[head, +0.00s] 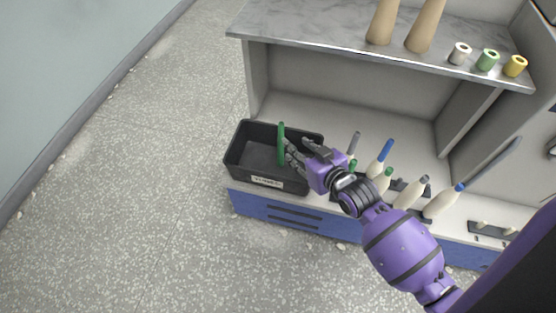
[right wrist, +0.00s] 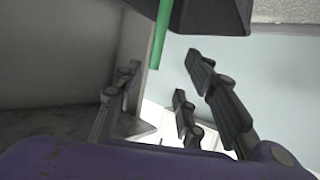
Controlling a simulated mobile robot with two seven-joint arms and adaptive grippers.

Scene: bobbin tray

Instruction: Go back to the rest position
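My right gripper (head: 295,154) is over the right part of the black tray (head: 243,133), which has a white label on its front. In the right wrist view its fingers (right wrist: 163,78) stand apart with nothing between them. A green rod (head: 281,146) stands nearly upright at the tray, just left of the fingertips. It also shows in the right wrist view (right wrist: 161,38), beyond the fingers and apart from them. The rod's lower end and part of the tray's inside are hidden. My left gripper is in neither view.
Two tan cones (head: 425,27) and white, green and yellow spools (head: 488,60) stand on the marble shelf (head: 310,27) above. The floor at left is clear.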

